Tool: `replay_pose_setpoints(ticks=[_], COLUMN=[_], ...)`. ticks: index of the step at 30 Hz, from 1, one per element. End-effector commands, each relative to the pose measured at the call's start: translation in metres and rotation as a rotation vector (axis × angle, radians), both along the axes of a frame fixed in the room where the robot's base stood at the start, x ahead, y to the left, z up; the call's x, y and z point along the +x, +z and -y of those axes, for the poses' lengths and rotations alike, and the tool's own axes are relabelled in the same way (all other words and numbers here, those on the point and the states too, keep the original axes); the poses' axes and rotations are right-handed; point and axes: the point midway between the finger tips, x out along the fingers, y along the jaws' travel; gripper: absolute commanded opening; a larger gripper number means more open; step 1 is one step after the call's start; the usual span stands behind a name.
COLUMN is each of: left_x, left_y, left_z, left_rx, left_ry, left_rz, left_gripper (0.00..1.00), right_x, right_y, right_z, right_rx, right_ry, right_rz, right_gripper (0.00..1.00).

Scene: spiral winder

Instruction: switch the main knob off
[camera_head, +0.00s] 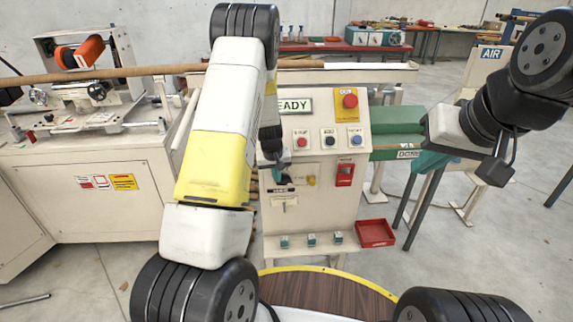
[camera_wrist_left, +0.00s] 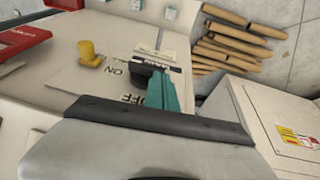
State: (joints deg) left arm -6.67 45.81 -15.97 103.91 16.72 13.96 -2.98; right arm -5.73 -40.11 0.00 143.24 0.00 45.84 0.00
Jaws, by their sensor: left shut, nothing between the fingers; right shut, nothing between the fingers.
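The control panel (camera_head: 330,212) stands in front of me. In the left wrist view the black main knob (camera_wrist_left: 140,72) sits on a plate marked ON and OFF, partly hidden by my left gripper. My left gripper (camera_wrist_left: 168,93) is shut and empty, its teal fingertips right at the knob over the OFF side; I cannot tell whether they touch it. In the head view my left gripper (camera_head: 281,176) is at the panel's left part, mostly covering the knob. My right gripper (camera_head: 432,163) is shut and empty, off to the right of the panel.
A yellow knob (camera_head: 311,180) sits right of the main knob; it also shows in the left wrist view (camera_wrist_left: 90,53). Above are push buttons (camera_head: 329,142) and a red emergency button (camera_head: 350,101). A red switch (camera_head: 345,174) and red tray (camera_head: 375,233) are to the right.

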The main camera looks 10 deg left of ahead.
Motion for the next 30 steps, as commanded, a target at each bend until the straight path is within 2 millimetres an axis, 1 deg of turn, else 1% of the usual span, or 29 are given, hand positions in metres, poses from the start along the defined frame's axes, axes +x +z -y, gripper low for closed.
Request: replay_pose_setpoints(ticks=[9, 30], left_x=[-0.0006, -0.0018], left_y=[-0.0014, -0.0053], left_z=[-0.0025, -0.0066], left_rx=[-0.041, -0.039], left_ry=[0.002, 0.000], left_rz=[0.012, 0.011], left_gripper=[0.00, 0.00], right_x=[0.0000, 0.0000], right_y=[0.0000, 0.0000], right_z=[0.0000, 0.0000], right_rx=[0.000, 0.000], right_ry=[0.000, 0.000], right_rz=[0.000, 0.000], right_gripper=[0.00, 0.00])
